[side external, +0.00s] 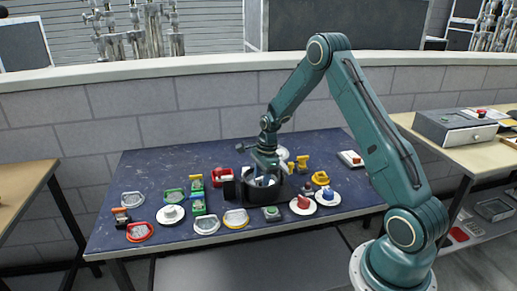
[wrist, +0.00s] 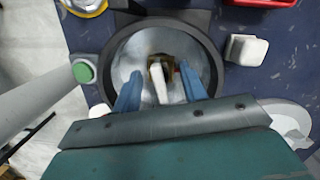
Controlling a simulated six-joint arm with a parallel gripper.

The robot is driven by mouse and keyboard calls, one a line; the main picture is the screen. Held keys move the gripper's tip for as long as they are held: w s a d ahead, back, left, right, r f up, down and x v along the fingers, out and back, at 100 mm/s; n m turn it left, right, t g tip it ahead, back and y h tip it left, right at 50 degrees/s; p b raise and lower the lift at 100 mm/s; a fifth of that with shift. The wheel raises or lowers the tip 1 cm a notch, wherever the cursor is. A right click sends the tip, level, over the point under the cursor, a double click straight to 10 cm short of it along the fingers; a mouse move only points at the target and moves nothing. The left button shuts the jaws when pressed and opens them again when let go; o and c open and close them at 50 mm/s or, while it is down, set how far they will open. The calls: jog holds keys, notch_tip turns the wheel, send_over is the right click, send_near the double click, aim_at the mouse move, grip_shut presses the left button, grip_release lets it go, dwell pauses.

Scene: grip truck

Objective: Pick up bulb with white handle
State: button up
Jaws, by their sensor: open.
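A white handle (wrist: 157,88) with a brass-coloured part (wrist: 160,66) at its far end shows inside a round black container with a shiny grey inside (wrist: 133,62) in the wrist view. I cannot make out a glass bulb on it. My gripper (wrist: 160,90) is open, with one blue finger on each side of the white handle and a visible gap to each. In the side view my gripper (side external: 265,181) points down into the black container (side external: 262,197), whose wall hides the handle and the fingertips.
A white block (wrist: 247,50) stands close outside the container in the wrist view. A green button (wrist: 82,72) shows at the left. The dark blue table (side external: 140,180) holds several trays, plates and coloured parts around the container, including a red tray (side external: 139,232). The table's back left is clear.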

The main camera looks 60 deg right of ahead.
aim_at(262, 177)
jog(key=shift+c, duration=0.2)
grip_shut()
jog(key=shift+r, duration=0.1)
notch_tip(262, 177, up, 20)
dwell(0.9)
dwell(0.4)
